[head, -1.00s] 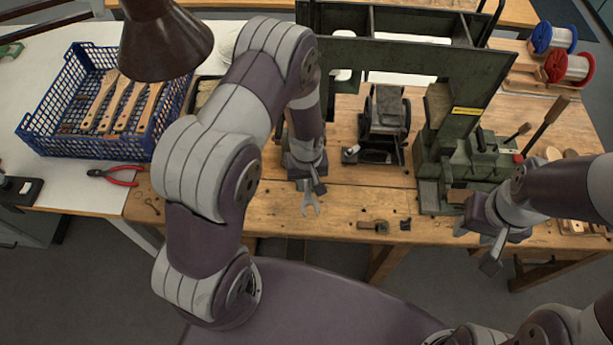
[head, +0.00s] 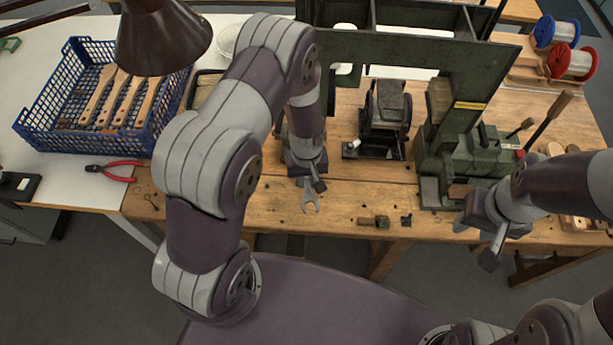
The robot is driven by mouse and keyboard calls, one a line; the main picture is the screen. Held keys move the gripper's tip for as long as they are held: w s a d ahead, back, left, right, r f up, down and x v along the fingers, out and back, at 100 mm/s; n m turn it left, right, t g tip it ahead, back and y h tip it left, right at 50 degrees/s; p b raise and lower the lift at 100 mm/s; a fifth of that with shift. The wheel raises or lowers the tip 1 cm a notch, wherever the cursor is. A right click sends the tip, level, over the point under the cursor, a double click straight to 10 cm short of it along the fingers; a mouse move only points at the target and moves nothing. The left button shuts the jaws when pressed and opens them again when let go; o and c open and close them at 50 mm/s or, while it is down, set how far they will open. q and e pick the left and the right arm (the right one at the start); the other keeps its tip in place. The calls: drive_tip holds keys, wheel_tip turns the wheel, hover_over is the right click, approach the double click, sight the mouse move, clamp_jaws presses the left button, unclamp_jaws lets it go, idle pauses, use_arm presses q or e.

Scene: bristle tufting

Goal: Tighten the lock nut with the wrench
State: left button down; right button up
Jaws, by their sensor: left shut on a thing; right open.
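My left gripper (head: 314,183) is shut on the wrench (head: 310,201), a grey open-ended tool whose forked jaw points toward the front edge of the bench. The rest of the wrench is hidden by the gripper. The lock nut cannot be told for sure at this size; a small dark fitting with a wooden stub (head: 375,221) and a small dark block (head: 406,220) lie near the front edge, right of the wrench. My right gripper (head: 478,243) is open and empty at the front edge of the bench, before the green machine.
A green machine (head: 470,160) with levers stands at the right of the wooden bench (head: 345,195). A dark device (head: 385,120) stands behind the wrench. A blue crate (head: 60,140) of brush handles, red pliers (head: 118,171) and a dark lamp (head: 165,40) are at the left.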

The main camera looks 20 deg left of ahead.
use_arm(q)
drive_tip(key=shift+f+b, duration=0.85)
drive_tip(key=shift+f, duration=0.25)
idle(1.2)
drive_tip(key=a+m, duration=0.9)
drive_tip(key=a, duration=0.2)
drive_tip(key=shift+s+m, duration=0.3)
drive_tip(key=shift+s, duration=0.1)
idle(1.9)
drive_tip(key=shift+s+d+n+p, duration=0.25)
drive_tip(key=shift+d+n+p, duration=0.15)
drive_tip(key=shift+d+n, duration=0.3)
wheel_tip(320, 180, up, 6)
drive_tip(key=p, duration=0.5)
idle(0.6)
